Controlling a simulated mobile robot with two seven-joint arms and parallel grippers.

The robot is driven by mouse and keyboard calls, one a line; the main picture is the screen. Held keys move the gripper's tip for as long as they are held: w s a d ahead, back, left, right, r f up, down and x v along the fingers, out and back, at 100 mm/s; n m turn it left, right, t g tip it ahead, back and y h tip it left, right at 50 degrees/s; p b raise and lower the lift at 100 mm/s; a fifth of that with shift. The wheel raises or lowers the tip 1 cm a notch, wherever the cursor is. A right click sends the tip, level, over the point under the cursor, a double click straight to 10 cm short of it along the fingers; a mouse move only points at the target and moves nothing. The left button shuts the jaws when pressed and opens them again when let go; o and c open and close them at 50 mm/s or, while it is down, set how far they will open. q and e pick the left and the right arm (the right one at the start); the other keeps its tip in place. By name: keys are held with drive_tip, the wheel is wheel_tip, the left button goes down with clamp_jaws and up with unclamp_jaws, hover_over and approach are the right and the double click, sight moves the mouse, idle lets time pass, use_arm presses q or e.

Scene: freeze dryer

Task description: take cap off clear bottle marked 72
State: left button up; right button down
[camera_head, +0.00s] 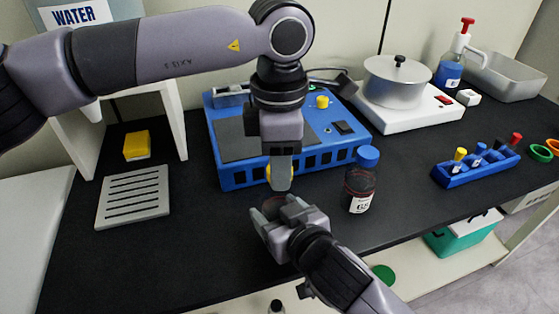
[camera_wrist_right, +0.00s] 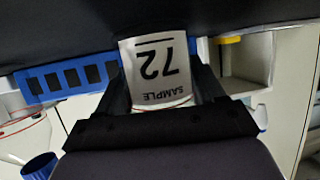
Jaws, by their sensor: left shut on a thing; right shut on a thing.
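The clear bottle marked 72 shows its white label (camera_wrist_right: 158,68) upside down in the right wrist view, between the fingers of my right gripper (camera_wrist_right: 165,95). In the head view my right gripper (camera_head: 283,213) is shut on this bottle (camera_head: 270,203), which is mostly hidden behind the fingers. My left gripper (camera_head: 280,182) points down directly above it and is shut. A small yellow cap (camera_head: 268,172) shows at the left edge of its fingers. The fingers hide whether the cap touches the bottle's neck.
A dark bottle with a blue cap (camera_head: 361,180) stands close to the right. A blue device (camera_head: 232,176) is behind the grippers. A slotted grey plate (camera_head: 133,197) and yellow block (camera_head: 136,145) are left. A pot (camera_head: 396,85) and blue rack (camera_head: 470,172) are right.

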use_arm(q)
drive_tip(key=shift+r, duration=2)
use_arm(e)
drive_tip(key=shift+c, duration=0.2)
unclamp_jaws()
use_arm(q)
drive_tip(key=shift+s+r, duration=0.1)
